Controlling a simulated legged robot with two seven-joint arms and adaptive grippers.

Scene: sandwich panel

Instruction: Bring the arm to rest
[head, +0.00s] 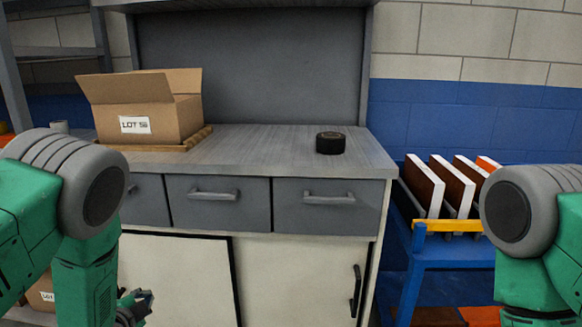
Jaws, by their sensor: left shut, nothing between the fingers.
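My left gripper (138,302) hangs low at the bottom left, in front of the cabinet's lower doors. Its fingers are shut and hold nothing. It is well below the worktop and apart from it. My left arm comes in from the left edge, bent downward. My right arm shows at the right edge, also pointing down, and its gripper is out of the picture.
A grey worktop (265,150) above drawers carries an open cardboard box (150,112) on a wooden tray (150,147) and a black round object (330,143). Several white-edged panels (425,185) stand in a blue rack (455,245) at right.

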